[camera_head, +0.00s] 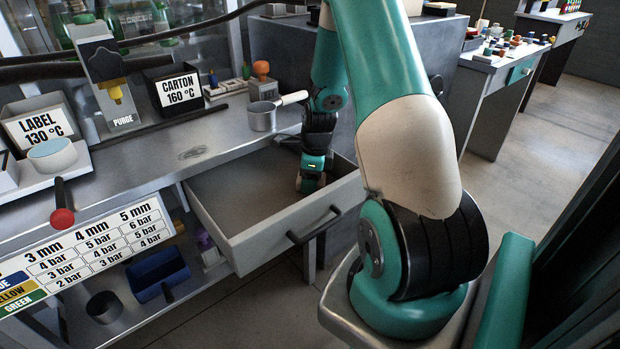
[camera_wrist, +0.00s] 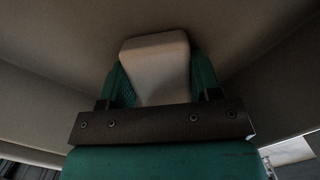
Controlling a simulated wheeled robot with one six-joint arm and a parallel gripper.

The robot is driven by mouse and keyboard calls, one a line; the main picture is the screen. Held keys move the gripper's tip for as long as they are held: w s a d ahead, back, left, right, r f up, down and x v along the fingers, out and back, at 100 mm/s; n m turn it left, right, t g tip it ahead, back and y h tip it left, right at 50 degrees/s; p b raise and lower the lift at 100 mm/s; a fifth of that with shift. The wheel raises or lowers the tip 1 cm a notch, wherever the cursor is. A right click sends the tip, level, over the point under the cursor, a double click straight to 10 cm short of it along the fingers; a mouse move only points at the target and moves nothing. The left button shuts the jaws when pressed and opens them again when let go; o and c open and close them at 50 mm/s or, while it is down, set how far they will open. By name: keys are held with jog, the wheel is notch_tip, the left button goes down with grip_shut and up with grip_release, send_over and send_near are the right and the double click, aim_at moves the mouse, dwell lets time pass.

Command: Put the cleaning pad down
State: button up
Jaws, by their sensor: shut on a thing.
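My gripper (camera_head: 311,183) reaches down into the open drawer (camera_head: 262,236), near its back right side. In the wrist view, the green fingers of my gripper (camera_wrist: 158,75) are shut on a pale beige block, the cleaning pad (camera_wrist: 155,52), with one finger on each side. The pad's far end points at the drawer's grey-brown floor. Whether it touches the floor I cannot tell. In the head view the pad is mostly hidden by my gripper.
The drawer's left part is bare. A blue bin (camera_head: 158,275) sits on the shelf below.

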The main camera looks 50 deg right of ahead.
jog(key=o, duration=1)
jog(key=shift+c, duration=0.2)
notch_tip(320, 180, up, 12)
jog(key=s+p, duration=0.1)
jog(key=p, duration=0.1)
jog(key=w+a+r+n, duration=0.2)
jog(key=a+r+n, duration=0.3)
jog(key=a+n, duration=0.4)
jog(key=s+a+r+n+y, duration=0.1)
jog(key=a+r+n, duration=0.1)
jog(key=a+n, duration=0.45)
jog(key=s+a+r+n+y, duration=0.1)
jog(key=s+a+r+n, duration=0.2)
jog(key=a, duration=0.6)
jog(key=s+a+r+n+g+y, duration=0.1)
jog(key=s+a+r+n, duration=0.2)
jog(key=s+a+n, duration=0.9)
jog(key=a+n, duration=0.1)
jog(key=n, duration=0.5)
jog(key=shift+s+a+r, duration=0.15)
jog(key=shift+s+a, duration=0.1)
jog(key=shift+a, duration=0.15)
